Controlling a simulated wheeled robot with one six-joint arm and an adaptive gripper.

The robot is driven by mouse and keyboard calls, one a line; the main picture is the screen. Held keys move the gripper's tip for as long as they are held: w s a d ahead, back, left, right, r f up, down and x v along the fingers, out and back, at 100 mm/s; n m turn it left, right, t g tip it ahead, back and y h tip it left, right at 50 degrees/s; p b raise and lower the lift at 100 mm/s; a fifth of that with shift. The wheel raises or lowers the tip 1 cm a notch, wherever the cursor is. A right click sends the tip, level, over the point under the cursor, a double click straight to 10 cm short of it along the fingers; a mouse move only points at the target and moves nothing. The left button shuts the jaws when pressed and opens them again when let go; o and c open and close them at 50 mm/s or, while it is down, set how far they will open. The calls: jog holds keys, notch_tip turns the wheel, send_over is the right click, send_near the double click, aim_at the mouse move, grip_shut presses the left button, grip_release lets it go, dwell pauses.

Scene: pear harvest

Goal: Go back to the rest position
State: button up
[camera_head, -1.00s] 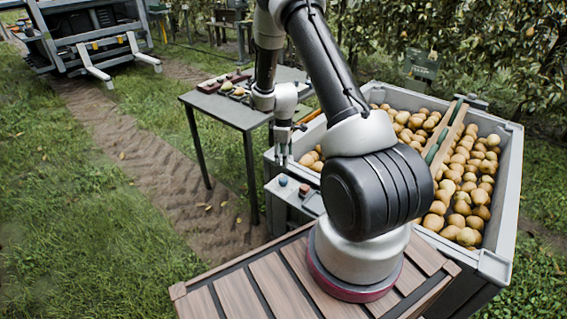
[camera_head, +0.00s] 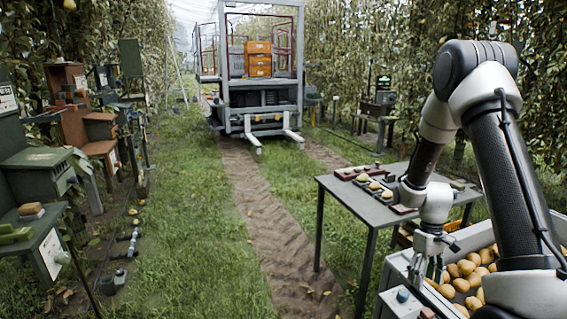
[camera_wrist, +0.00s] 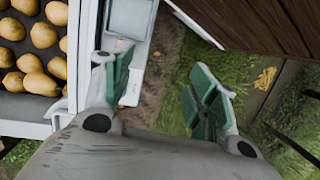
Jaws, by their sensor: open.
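My gripper (camera_head: 432,252) hangs pointing down beside the near left corner of the pear crate (camera_head: 400,264) in the head view. In the wrist view my gripper (camera_wrist: 160,100) shows two green-padded fingers spread wide apart. Nothing is between them; dirt and grass show below. Pears (camera_wrist: 35,55) lie in the crate at the left of the wrist view, and pears (camera_head: 465,275) also show in the head view, partly hidden by my arm.
A grey table (camera_head: 340,190) with a tray of fruit stands behind my gripper. A wheeled platform (camera_head: 258,100) with orange crates stands up the dirt track. Green and brown boxes (camera_head: 35,160) line the left side. The grass (camera_head: 200,240) in the middle is clear.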

jog(key=s+a+r+m+t, duration=0.1)
jog(key=s+a+r+t, duration=0.1)
jog(key=s+r, duration=0.4)
jog(key=s+a+r+m+t, duration=0.1)
jog(key=s+r, duration=0.6)
jog(key=r, duration=0.9)
jog(key=s+a+r+m+t, duration=0.1)
jog(key=s+a+r+t, duration=0.1)
jog(key=s+r+t, duration=0.2)
jog(key=s+r, duration=0.3)
jog(key=r, duration=0.4)
jog(key=shift+s+a+r+m, duration=0.2)
jog(key=shift+a+r+m, duration=0.1)
jog(key=shift+r, duration=0.05)
